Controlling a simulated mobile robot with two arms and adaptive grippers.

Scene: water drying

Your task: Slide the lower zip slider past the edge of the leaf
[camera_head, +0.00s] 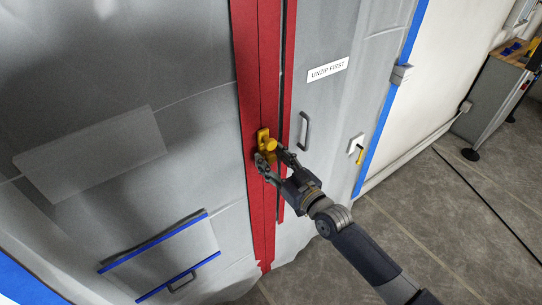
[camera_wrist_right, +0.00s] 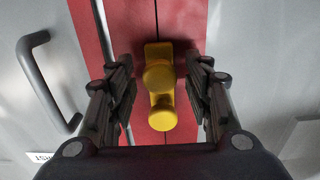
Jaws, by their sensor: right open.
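Yellow zip sliders (camera_head: 270,145) sit on a red zip strip (camera_head: 262,215) between grey sheets. In the right wrist view, which looks upside down, two round yellow knobs show, one above the other. The knob at the top of that picture, the lower zip slider (camera_wrist_right: 158,75), is between the fingers. My right gripper (camera_head: 271,159) is open, with one finger on each side and visible gaps to the knob. It also shows in the right wrist view (camera_wrist_right: 162,68). The leaf (camera_head: 318,115) is the grey panel right of the strip. My left gripper is out of view.
The leaf carries an "UNZIP FIRST" label (camera_head: 328,70) and a grey handle (camera_head: 304,130). A small yellow-levered latch (camera_head: 356,146) is near its right edge, by blue tape (camera_head: 373,152). A workbench (camera_head: 490,95) stands far right. The floor (camera_head: 430,220) at lower right is mostly clear.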

